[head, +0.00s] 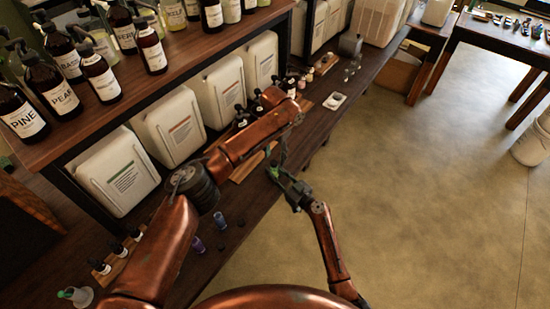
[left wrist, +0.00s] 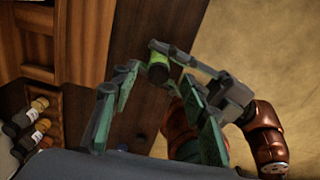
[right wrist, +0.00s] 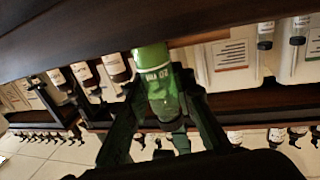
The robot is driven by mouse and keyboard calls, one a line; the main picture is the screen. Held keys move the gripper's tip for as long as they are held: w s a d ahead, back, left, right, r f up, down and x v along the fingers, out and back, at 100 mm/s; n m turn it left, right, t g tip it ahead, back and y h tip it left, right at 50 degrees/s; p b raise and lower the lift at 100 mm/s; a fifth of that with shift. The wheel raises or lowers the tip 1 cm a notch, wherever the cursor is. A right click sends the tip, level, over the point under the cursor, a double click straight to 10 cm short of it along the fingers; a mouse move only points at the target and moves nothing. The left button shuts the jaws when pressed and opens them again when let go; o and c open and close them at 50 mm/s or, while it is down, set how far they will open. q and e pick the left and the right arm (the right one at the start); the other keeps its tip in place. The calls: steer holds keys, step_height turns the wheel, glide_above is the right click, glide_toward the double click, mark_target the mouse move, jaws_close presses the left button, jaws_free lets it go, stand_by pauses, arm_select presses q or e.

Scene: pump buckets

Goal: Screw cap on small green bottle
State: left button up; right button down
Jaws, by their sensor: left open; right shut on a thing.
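In the left wrist view the bottle (left wrist: 160,66) shows end-on with a dark round end; I cannot tell whether that is a cap or the mouth. My left gripper (left wrist: 158,85) is open, its fingers on either side of the bottle and apart from it. In the head view my left gripper (head: 282,150) points down close to my right gripper (head: 290,185), over the bench's front edge.
The dark wooden bench (head: 215,262) holds small purple bottles (head: 197,244), dark dropper bottles (head: 118,248) and a green-tipped grey piece (head: 75,295). White jugs (head: 118,170) stand behind, under a shelf of pump bottles (head: 60,95). The floor (head: 420,190) at right is open.

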arm_select(q)
step_height(320, 180, up, 10)
stand_by(0.3)
arm_select(e)
steer(key=c, duration=1.6)
jaws_free()
steer(key=shift+d, duration=0.1)
steer(key=shift+v, duration=5.95)
